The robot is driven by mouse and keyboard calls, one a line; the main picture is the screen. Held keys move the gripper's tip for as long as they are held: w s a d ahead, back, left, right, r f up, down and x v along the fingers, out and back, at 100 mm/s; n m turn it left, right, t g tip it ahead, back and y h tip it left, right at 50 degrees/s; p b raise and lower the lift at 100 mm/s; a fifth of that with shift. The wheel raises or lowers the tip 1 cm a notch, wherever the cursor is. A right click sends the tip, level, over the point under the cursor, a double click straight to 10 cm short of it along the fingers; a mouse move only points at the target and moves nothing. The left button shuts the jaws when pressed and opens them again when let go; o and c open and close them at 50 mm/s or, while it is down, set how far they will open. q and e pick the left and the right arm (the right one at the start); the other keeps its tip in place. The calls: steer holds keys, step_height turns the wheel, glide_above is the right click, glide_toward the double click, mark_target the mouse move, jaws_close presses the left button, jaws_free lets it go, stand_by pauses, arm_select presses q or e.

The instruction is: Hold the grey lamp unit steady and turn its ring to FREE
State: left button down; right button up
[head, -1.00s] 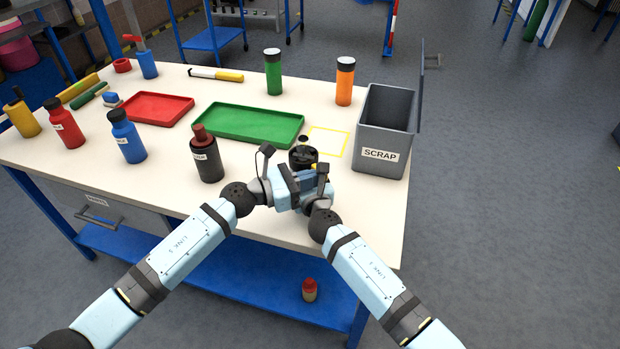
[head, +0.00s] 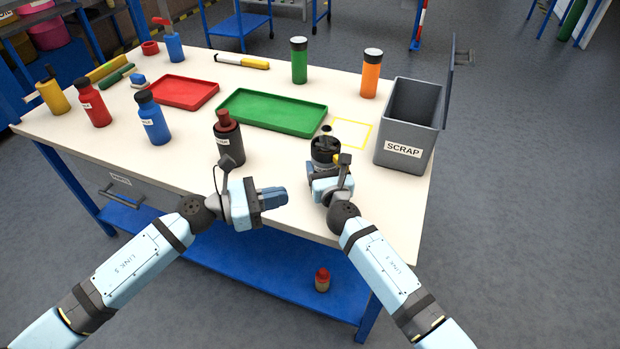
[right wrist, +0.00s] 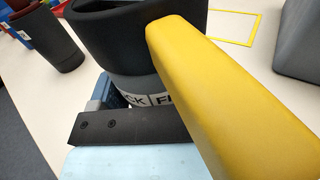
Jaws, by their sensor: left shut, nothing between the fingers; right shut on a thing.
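The lamp unit (head: 325,148) stands upright near the table's front right, with a black round top and a small dark knob above it. In the right wrist view its black upper part (right wrist: 135,45) sits over a grey band (right wrist: 140,88) with a label partly reading "CK" and "FR". A yellow bar (right wrist: 215,85) crosses in front and hides the rest of the label; the ring's setting cannot be told. My right gripper (head: 323,172) is shut on the lamp unit from the front. My left gripper (head: 282,198) is shut and empty, left of the unit and apart from it.
A dark bottle with a red-brown cap (head: 228,138) stands left of the unit. A grey SCRAP bin (head: 405,150) stands to the right. A green tray (head: 272,112) and a yellow outlined square (head: 350,133) lie behind. The front table edge is close to both grippers.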

mark_target(332, 155)
arm_select(q)
steer(key=w+d+n+t+y, duration=0.2)
steer(key=w+d+y, duration=0.3)
steer(key=w+d, duration=0.3)
steer(key=shift+d+n, duration=0.6)
steer(key=shift+d, duration=0.95)
steer(key=shift+t, duration=0.3)
